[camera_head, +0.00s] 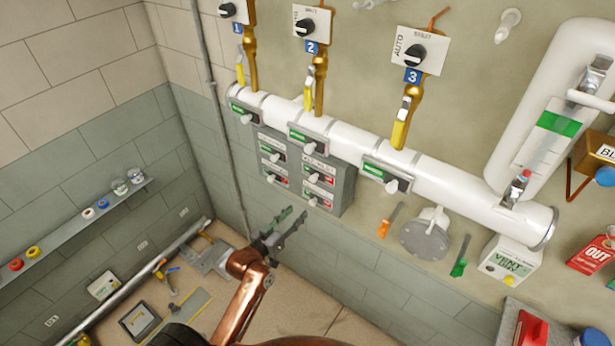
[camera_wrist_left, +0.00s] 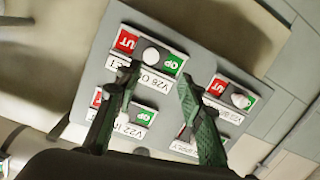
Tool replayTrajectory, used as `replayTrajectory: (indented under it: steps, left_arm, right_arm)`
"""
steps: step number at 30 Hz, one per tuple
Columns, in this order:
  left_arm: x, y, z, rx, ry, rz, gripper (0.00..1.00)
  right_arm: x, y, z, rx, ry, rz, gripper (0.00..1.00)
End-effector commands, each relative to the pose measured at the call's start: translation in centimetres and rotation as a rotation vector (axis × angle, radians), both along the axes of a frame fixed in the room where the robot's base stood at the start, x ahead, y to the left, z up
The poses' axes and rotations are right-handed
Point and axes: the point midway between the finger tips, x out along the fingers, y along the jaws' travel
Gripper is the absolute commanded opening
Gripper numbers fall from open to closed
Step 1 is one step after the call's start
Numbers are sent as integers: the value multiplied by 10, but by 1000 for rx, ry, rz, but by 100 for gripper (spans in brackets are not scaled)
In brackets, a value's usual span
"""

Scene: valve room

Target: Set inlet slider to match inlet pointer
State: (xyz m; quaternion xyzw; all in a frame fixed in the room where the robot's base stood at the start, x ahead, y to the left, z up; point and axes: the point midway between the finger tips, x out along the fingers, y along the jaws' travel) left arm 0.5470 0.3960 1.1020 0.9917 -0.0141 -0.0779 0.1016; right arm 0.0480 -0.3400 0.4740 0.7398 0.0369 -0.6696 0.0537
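A grey panel (camera_head: 341,190) below the white pipe carries several sliders with white knobs on red and green plates. In the left wrist view, one slider (camera_wrist_left: 151,56) has a label that seems to read V26. My left gripper (camera_head: 294,212) is open and empty, just below the panel in the head view. In the left wrist view its fingers (camera_wrist_left: 158,75) overlap the panel; I cannot tell any contact. I cannot tell which mark is the inlet pointer. My right gripper is out of view.
The white pipe (camera_head: 455,189) carries several slider plates and yellow handles (camera_head: 399,134). Black knobs on white plates (camera_head: 420,50) are above. A round flange (camera_head: 424,238) and hanging tags are at right. A shelf (camera_head: 75,230) is on the left wall.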

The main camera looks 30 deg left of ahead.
Motion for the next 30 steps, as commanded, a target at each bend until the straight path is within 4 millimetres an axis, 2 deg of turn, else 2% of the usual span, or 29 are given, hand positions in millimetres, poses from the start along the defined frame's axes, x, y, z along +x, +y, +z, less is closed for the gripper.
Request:
replayTrajectory:
  steps: [1, 3, 7, 11, 21, 25, 30]
  left_arm:
    - [-2, -3, 39, 0, -49, -10, 36]
    - [-6, -6, 74, 0, -97, -20, 36]
    - [-10, -11, 108, 2, -144, -34, 36]
    - [-1, -13, 115, 0, -156, -36, 36]
    - [50, -17, 115, 1, -154, -36, 36]
    - [61, -18, 113, 1, -154, -36, 36]
    - [65, -18, 112, 2, -154, -36, 36]
  right_arm:
    - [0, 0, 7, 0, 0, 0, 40]
    - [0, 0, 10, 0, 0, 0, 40]
    - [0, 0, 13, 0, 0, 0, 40]
    - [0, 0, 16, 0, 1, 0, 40]
    - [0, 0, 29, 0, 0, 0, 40]
    - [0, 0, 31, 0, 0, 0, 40]
    - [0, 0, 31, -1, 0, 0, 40]
